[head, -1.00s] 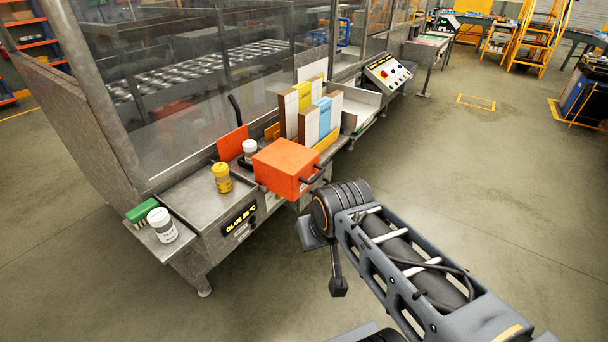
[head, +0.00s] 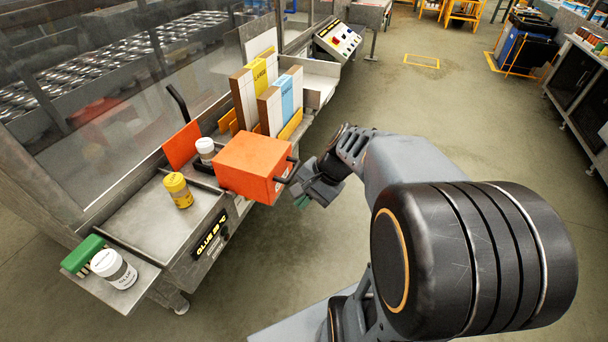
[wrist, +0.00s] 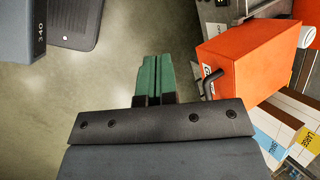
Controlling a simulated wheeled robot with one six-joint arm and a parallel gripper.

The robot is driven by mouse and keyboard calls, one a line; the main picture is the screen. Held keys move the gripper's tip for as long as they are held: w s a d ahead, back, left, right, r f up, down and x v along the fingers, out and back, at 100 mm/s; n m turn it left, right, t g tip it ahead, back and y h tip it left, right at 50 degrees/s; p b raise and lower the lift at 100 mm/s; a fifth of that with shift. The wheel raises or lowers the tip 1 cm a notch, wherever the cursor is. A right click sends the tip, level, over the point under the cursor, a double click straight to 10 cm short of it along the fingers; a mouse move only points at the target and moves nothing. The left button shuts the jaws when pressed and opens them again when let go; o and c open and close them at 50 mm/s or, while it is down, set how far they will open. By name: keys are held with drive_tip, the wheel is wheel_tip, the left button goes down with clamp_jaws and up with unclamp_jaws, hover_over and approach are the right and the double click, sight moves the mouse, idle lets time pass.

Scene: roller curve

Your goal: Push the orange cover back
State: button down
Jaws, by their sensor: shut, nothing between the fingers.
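The orange cover (head: 253,166) is a box-shaped lid with a dark handle (head: 287,172) on its front face. It stands out over the front edge of the metal bench. My gripper (head: 302,201) is just to the right of the cover in the head view, near the handle and in front of the bench. In the wrist view the green fingertips (wrist: 153,76) are together and empty. There the cover (wrist: 247,62) is at the right, with its black handle (wrist: 211,83) close to the fingers but apart from them.
A green brush-like block (head: 83,253) lies at the bench's left end. Boxes (head: 268,95) stand upright behind the cover. The floor to the right is open.

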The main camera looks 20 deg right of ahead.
drive_tip(key=w+d+f+m+t+y+b, duration=0.1)
drive_tip(key=w+d+f+m+t+y, duration=0.1)
drive_tip(key=w+d+f+m+t, duration=0.45)
drive_tip(key=w+d+f+m+t+y+b, duration=0.1)
drive_tip(key=d+m+t+y, duration=0.2)
drive_tip(key=d+m, duration=0.7)
drive_tip(key=p+x, duration=0.3)
drive_tip(key=x, duration=1)
drive_tip(key=shift+w, duration=0.15)
drive_tip(key=shift+a+f, duration=0.1)
